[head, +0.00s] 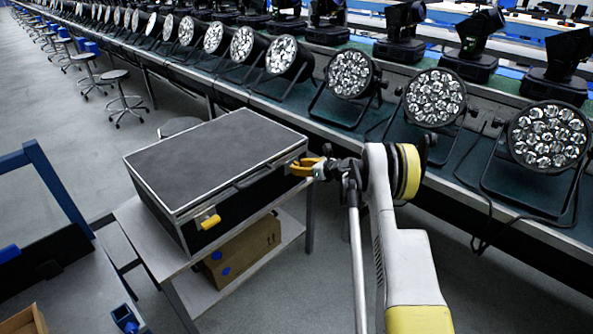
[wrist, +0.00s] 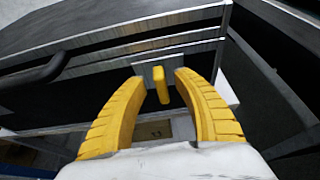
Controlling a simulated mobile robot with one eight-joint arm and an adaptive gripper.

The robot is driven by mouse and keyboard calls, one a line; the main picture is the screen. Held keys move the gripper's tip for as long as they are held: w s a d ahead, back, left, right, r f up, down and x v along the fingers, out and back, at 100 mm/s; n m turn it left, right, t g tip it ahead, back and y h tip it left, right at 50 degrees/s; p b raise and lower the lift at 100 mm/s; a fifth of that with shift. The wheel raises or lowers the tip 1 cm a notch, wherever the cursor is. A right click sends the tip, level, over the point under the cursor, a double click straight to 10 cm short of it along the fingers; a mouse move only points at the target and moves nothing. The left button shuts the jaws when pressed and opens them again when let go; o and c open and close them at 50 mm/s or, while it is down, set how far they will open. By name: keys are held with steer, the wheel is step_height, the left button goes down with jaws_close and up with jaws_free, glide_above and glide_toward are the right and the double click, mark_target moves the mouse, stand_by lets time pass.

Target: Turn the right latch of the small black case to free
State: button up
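The small black case (head: 218,157) with metal edges lies closed on a small table. In the wrist view its front shows a metal plate bearing the yellow right latch (wrist: 161,85), which stands nearly upright with a slight tilt. My gripper (wrist: 158,82) is open, with one yellow finger on each side of this latch and visible gaps to both. In the head view my gripper (head: 303,168) is at the case's right front corner and hides the right latch. The yellow left latch (head: 208,221) shows on the front near the left corner. A dark handle (wrist: 38,73) lies left of the right latch.
The small table (head: 138,224) has a lower shelf with a cardboard box (head: 240,250). A long bench with par cans (head: 349,74) runs behind and right of my arm. A blue-framed cart (head: 60,290) stands at the front left. Stools (head: 121,100) stand on the open floor.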

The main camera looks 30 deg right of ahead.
steer(key=shift+x, duration=0.9)
jaws_close()
